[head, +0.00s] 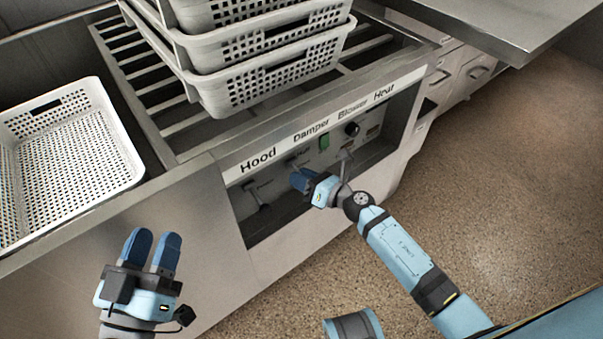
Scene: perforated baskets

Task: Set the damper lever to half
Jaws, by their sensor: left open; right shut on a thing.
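The control panel (280,215) is recessed in the metal front, under a strip reading Hood, Damper, Blower and Heat. My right gripper (299,178) is at the panel below the Damper label, with its blue fingers shut on the damper lever. The fingers hide most of that lever, so its setting cannot be read. My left gripper (154,236) is open and empty in front of the metal cabinet at the lower left, away from the panel.
Another lever (262,197) stands left of my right gripper and one (346,158) to its right. A green switch (323,142) and a black knob (352,128) sit above. Stacked white baskets (270,75) stand on the rack; another basket (125,150) is at left.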

